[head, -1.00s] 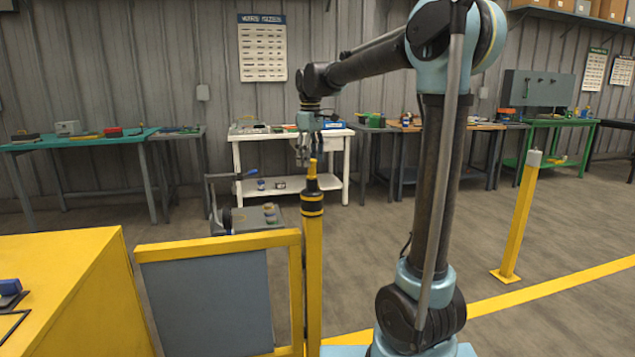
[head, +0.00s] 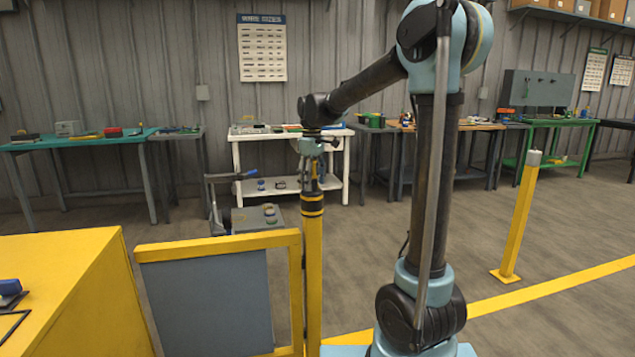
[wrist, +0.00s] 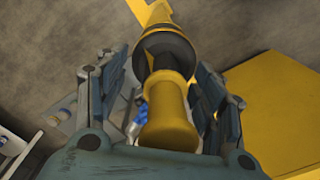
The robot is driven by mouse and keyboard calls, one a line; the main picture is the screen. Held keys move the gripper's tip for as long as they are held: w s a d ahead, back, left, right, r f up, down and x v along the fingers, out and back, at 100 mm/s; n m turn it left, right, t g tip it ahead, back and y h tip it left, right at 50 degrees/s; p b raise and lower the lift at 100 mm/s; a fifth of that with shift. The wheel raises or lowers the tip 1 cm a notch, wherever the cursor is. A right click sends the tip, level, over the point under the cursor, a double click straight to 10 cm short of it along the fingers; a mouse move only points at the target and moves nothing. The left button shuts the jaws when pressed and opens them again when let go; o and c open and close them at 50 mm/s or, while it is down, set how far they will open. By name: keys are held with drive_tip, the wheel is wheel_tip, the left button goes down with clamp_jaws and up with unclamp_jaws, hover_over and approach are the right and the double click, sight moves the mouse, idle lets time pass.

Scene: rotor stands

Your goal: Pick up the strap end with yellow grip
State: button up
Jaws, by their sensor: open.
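The strap end's yellow grip (wrist: 168,115) stands upright on top of a black-banded yellow post (head: 313,250). In the head view only a sliver of the grip shows, as my gripper (head: 312,172) covers it. My gripper points down over the grip with its fingers open. In the wrist view the grip lies between the two fingers, with a visible gap at the left finger and little room at the right one. The black collar (wrist: 165,55) of the post shows beyond the grip. I cannot tell whether either finger touches it.
A yellow-framed grey panel (head: 205,300) stands directly left of the post. A yellow cabinet (head: 65,290) is farther left. A grey cart (head: 255,218) and a white workbench (head: 238,165) stand behind. Open floor (head: 560,230) lies to the right.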

drive_tip(key=c, duration=1.4)
